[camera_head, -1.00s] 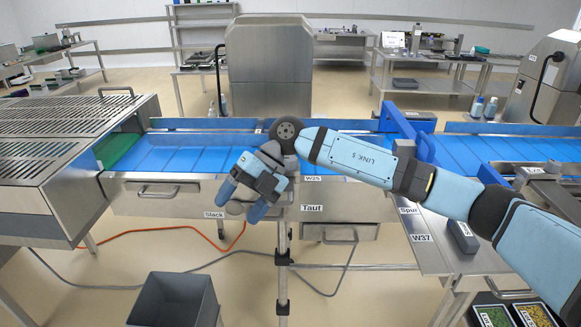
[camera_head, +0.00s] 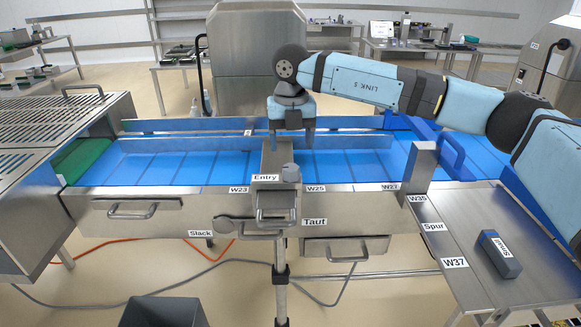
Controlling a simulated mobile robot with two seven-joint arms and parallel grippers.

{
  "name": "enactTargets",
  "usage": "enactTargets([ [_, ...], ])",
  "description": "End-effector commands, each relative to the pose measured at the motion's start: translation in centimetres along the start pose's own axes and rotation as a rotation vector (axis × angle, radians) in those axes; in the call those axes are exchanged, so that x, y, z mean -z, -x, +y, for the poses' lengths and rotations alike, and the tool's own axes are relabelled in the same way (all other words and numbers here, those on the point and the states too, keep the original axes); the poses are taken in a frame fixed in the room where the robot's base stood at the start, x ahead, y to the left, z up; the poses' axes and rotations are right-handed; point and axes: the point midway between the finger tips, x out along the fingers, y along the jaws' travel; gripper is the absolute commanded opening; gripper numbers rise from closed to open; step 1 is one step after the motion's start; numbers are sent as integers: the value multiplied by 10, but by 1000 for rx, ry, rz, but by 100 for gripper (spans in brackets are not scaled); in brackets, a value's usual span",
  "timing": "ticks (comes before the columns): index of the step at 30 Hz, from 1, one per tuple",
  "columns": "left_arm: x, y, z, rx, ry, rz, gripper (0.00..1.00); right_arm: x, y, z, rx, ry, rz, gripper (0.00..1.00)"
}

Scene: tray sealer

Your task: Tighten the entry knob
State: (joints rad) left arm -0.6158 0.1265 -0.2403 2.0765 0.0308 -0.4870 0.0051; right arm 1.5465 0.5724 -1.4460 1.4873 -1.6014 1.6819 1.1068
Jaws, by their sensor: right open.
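The entry knob (camera_head: 291,173) is a small grey round knob on the right of the metal bracket labelled Entry (camera_head: 264,178), at the front edge of the blue conveyor. My right gripper (camera_head: 291,142) is open and points down, with blue fingers spread. In the picture it is just above the knob and partly behind the top of the bracket. No contact with the knob is visible, and the depth between them is hard to tell. My left gripper is not in view.
A lower lever with a round end (camera_head: 224,224) sits between the Slack and Taut labels. A metal post (camera_head: 420,168) stands right of the bracket. A dark block labelled Small (camera_head: 499,254) lies on the side table (camera_head: 470,282). A grey bin (camera_head: 165,312) is on the floor.

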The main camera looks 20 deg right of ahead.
Motion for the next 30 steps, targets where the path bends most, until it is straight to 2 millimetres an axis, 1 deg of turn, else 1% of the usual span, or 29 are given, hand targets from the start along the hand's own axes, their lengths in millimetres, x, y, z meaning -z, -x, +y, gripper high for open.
enactTargets([
  [1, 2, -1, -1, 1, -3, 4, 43, 0, -11, 0, 1, 0, 2, 71],
  [3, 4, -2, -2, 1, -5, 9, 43, 1, -26, 0, 1, 1, 3, 71],
  [9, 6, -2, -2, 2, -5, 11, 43, 0, -58, 0, -1, 1, 1, 71],
  [12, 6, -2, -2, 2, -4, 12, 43, 0, -67, 0, -1, 1, 1, 71],
  [15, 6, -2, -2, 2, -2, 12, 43, 0, -72, 1, -2, 1, 0, 71],
  [23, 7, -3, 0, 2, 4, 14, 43, 0, -73, 1, -2, 2, 0, 71],
  [24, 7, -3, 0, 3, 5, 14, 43, 0, -73, 1, -2, 2, 0, 68],
  [26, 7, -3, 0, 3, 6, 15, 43, 0, -73, 1, -2, 2, 0, 54],
  [27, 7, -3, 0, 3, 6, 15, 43, 0, -73, 1, -2, 2, 0, 45],
  [29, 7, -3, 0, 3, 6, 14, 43, 0, -73, 1, -2, 2, 0, 31],
  [30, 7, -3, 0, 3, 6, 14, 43, 0, -73, 1, -2, 2, 0, 22],
])
